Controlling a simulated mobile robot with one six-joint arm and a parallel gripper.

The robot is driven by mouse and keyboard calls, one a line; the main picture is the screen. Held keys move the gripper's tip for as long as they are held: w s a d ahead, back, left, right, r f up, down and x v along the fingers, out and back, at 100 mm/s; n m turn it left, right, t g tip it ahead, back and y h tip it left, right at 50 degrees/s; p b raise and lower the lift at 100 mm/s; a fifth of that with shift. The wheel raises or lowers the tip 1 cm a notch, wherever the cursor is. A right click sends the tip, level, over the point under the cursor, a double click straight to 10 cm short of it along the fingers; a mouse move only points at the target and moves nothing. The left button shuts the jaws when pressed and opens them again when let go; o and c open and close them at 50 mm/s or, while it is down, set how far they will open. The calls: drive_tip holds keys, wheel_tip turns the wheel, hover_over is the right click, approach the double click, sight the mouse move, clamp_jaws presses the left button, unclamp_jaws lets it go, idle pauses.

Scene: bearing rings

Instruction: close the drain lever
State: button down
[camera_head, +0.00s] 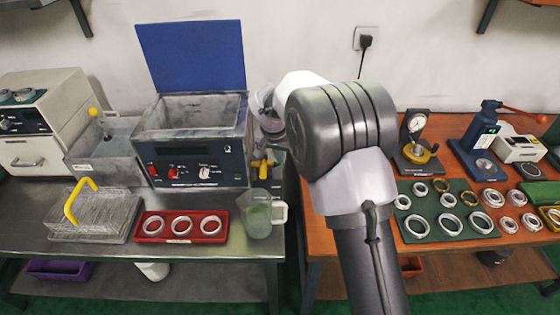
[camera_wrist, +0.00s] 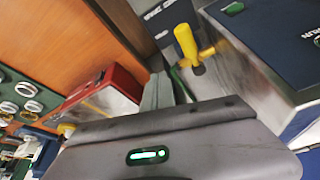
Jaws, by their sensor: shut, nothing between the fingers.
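The drain lever is a yellow handle (camera_head: 263,168) low at the right side of the ultrasonic cleaner (camera_head: 196,135). In the wrist view the lever (camera_wrist: 186,42) stands off a brass-coloured valve (camera_wrist: 205,53) on the cleaner's metal side. My gripper is shut and empty; in the wrist view its grey fingers (camera_wrist: 168,78) point toward the valve, just below the lever in the picture. I cannot tell whether they touch it. In the head view my arm hides most of my gripper and part of the valve area.
A measuring jug (camera_head: 258,215) stands in front of the valve. A red tray (camera_head: 181,226) with rings and a wire basket (camera_head: 92,212) with a yellow handle are on the steel bench. The orange bench (camera_head: 330,235) at right carries a green mat (camera_head: 445,207) with several rings.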

wheel_tip(320, 180, up, 6)
drive_tip(key=a+p, duration=0.2)
drive_tip(key=shift+w+a, duration=0.15)
drive_tip(key=shift+a, duration=0.2)
drive_tip(key=shift+f, duration=0.1)
drive_tip(key=s+d+r+t+y, duration=0.1)
drive_tip(key=s+d+r, duration=0.2)
drive_tip(key=s+r, duration=0.7)
drive_tip(key=s+d+r+y, duration=0.1)
drive_tip(key=s+d+r, duration=0.45)
drive_tip(key=s, duration=0.75)
drive_tip(key=s+a+f+t+y, duration=0.1)
drive_tip(key=s+a, duration=0.1)
drive_tip(key=s, duration=1.3)
drive_tip(key=shift+f, duration=0.3)
drive_tip(key=shift+s, duration=0.1)
